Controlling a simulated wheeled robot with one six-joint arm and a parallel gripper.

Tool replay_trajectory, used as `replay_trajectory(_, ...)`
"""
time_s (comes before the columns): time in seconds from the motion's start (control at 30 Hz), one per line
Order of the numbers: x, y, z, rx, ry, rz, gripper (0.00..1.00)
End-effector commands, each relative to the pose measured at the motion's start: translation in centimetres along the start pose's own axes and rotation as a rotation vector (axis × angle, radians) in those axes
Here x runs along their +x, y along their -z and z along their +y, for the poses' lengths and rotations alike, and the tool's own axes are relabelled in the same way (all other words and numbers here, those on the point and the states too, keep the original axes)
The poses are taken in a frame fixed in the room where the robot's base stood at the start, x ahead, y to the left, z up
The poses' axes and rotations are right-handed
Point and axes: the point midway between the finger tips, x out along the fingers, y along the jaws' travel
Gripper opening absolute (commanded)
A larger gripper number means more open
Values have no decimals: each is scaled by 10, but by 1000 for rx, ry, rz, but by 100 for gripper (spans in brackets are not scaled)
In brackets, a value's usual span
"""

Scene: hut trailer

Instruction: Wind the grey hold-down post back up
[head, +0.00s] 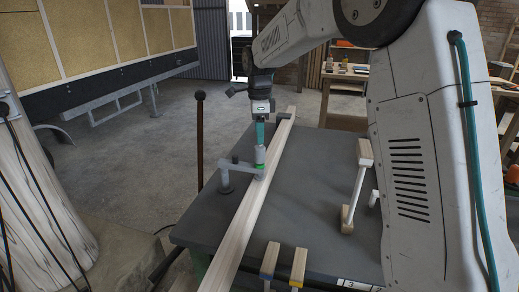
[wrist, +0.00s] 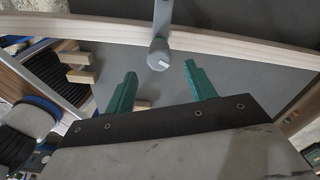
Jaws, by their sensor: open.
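The grey hold-down post (head: 226,180) stands on the dark bench top, with a flat grey arm reaching right over a long pale timber (head: 240,222). A light grey upright cylinder with a green band (head: 260,157) is at the arm's end, above the timber. My gripper (head: 260,141) points down just above that cylinder. In the wrist view my gripper (wrist: 159,69) shows two teal fingers spread apart. The round grey end of the post (wrist: 160,54), with a pale mark on top, lies just beyond and between the fingertips. Whether either finger touches it cannot be told.
The dark bench (head: 310,190) carries a pale wood-and-white-rod piece (head: 356,185) at right and two wooden blocks (head: 284,262) at the front edge. A dark lever with a round knob (head: 200,135) rises left of the bench.

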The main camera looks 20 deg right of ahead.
Motion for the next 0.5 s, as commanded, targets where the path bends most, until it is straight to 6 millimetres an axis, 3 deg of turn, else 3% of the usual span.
replay_trajectory(0.3, 50, 0, 1, -2, -3, 1, 55)
replay_trajectory(0.5, 65, 0, 1, -3, -2, 1, 55)
